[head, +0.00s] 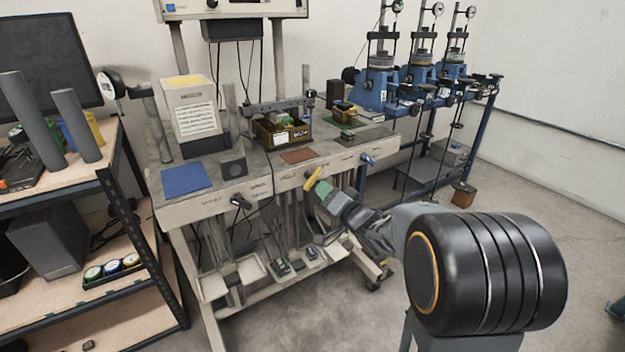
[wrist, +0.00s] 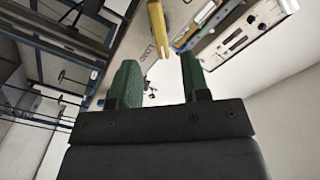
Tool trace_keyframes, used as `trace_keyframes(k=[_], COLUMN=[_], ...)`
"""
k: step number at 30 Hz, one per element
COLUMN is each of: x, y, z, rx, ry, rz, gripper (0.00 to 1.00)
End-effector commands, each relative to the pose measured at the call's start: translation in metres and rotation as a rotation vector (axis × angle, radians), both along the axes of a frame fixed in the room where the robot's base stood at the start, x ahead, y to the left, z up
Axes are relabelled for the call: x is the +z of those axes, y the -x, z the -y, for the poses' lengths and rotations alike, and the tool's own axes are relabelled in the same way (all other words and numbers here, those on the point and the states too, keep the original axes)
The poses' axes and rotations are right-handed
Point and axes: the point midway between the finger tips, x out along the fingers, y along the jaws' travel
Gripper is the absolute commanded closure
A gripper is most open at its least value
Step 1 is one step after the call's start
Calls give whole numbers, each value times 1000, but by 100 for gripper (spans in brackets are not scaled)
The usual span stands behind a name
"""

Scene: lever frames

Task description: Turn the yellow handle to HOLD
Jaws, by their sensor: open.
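The yellow handle (head: 313,179) sits on the front panel of the grey bench (head: 215,205), tilted up to the right. In the wrist view the yellow handle (wrist: 157,28) comes down from the top edge, and its lower end lies in line with the gap between my green fingers. My gripper (head: 322,188) is at the handle in the head view. The wrist view shows my gripper (wrist: 158,68) open, one finger on each side of that line. I cannot tell whether a finger touches the handle. The HOLD label cannot be made out; small panel lettering is partly hidden.
A black handle (head: 240,201) is left of the yellow one on the panel, and a blue handle (head: 367,159) is to its right. Hoses and trays hang below the panel. A shelf (head: 125,150) stands left; blue test machines (head: 380,85) stand behind right. Floor at right is mostly clear.

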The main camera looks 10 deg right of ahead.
Motion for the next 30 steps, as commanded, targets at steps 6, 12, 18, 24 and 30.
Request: trace_keyframes(k=[6,12,18,24,30], x=[-1,0,0,0,0], y=[-39,-64,-76,-79,-79], z=[-13,-21,-25,-26,-26], rx=[1,-1,-1,-2,-2], ry=[1,1,1,1,1], rz=[0,1,-1,0,0], gripper=[57,57,57,57,61])
